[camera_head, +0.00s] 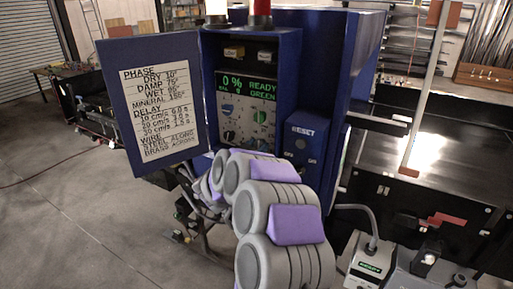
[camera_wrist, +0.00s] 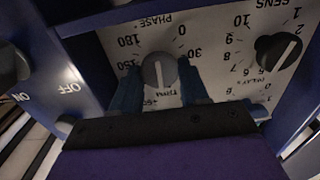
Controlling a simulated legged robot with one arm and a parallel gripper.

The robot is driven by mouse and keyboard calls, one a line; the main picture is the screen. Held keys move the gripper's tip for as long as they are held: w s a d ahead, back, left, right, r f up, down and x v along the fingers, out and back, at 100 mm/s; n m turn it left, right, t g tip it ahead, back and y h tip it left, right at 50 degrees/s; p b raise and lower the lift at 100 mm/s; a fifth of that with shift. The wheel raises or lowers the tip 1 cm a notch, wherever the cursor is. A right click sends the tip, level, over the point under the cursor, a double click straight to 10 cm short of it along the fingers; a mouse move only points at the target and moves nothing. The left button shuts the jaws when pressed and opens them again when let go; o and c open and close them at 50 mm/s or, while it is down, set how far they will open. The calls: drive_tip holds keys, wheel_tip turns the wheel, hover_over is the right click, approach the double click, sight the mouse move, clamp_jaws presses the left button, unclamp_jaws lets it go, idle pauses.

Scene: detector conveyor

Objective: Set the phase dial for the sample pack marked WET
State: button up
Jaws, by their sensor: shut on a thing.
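The grey phase dial (camera_wrist: 151,72) shows upside down in the wrist view, on the pale panel of a blue cabinet. Its white line runs nearly straight down in that view, on the side away from 0 and 180; figures there are hidden. My gripper (camera_wrist: 160,76) is shut on the dial, one blue finger on each side. In the head view my arm hides the gripper. The settings chart (camera_head: 162,100) on the cabinet's open door lists phases for DRY, DAMP, WET and MINERAL; the WET line looks like 95°, but is small. No sample pack is recognisable.
The black SENS dial (camera_wrist: 279,51) is beside the phase dial. The display (camera_head: 247,87) reads 0 % READY GREEN. A blue RESET box (camera_head: 304,135) with an ON/OFF switch stands close on the right. The conveyor (camera_head: 425,150) is farther right. Open floor lies left.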

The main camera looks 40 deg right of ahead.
drive_tip(key=shift+m, duration=0.4)
drive_tip(key=o, duration=1)
drive_tip(key=shift+a, duration=0.15)
drive_tip(key=b+v, duration=0.2)
drive_tip(key=v, duration=1.5)
drive_tip(key=shift+a+f, duration=0.1)
drive_tip(key=shift+a, duration=0.05)
